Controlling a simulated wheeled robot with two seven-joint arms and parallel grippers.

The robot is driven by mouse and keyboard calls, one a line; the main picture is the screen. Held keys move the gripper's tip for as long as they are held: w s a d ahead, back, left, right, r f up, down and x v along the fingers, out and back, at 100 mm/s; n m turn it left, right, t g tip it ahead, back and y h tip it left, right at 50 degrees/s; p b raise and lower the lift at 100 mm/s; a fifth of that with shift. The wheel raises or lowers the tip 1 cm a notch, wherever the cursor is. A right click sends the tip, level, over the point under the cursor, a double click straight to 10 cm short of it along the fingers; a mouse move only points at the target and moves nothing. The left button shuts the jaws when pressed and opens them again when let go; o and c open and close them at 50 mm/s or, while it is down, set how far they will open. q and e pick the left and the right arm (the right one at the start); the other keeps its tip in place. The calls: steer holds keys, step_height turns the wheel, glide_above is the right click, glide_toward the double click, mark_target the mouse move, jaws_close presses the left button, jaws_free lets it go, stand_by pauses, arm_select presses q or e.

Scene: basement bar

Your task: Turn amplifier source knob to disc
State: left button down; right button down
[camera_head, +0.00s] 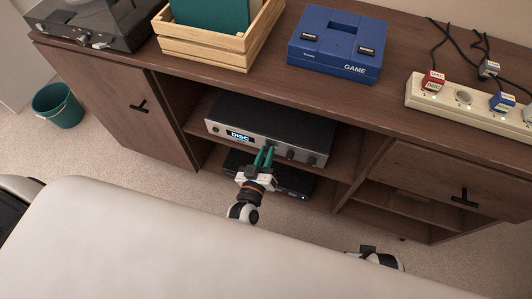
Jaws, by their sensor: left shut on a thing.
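The silver-fronted amplifier (285,125) sits on the upper shelf of the open middle bay of the cabinet. Its lit display (239,135) appears to read DISC. My left gripper (264,155), with green fingers, is at the amplifier's front panel, right of the display. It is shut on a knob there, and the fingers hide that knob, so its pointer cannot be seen. Two dark knobs (290,154) show further right on the panel. Part of my right arm's end (375,258) shows low at the right, away from the amplifier; its fingers cannot be made out.
A black device (292,183) lies on the shelf below the amplifier. On the cabinet top (270,80) are a turntable (95,22), a wooden crate (215,52), a blue game console (337,45) and a power strip (465,98) with cables. A green bucket (58,107) stands on the floor left.

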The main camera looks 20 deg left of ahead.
arm_select(q)
steer(key=shift+n, duration=1.3)
arm_select(e)
steer(key=shift+f, duration=0.15)
arm_select(q)
steer(key=shift+n, duration=0.3)
steer(key=c, duration=1.3)
jaws_free()
steer(key=shift+s, duration=0.15)
steer(key=shift+s, duration=0.3)
steer(key=s, duration=0.3)
steer(key=s+p, duration=0.1)
steer(key=s, duration=0.7)
steer(key=shift+s+a+r, duration=0.1)
steer(key=shift+r, duration=0.15)
arm_select(e)
steer(key=f, duration=0.1)
steer(key=s+f, duration=0.1)
steer(key=f, duration=0.2)
steer(key=shift+s+d, duration=0.1)
steer(key=shift+s, duration=0.2)
arm_select(q)
steer(key=shift+f, duration=0.1)
arm_select(e)
steer(key=shift+r, duration=0.1)
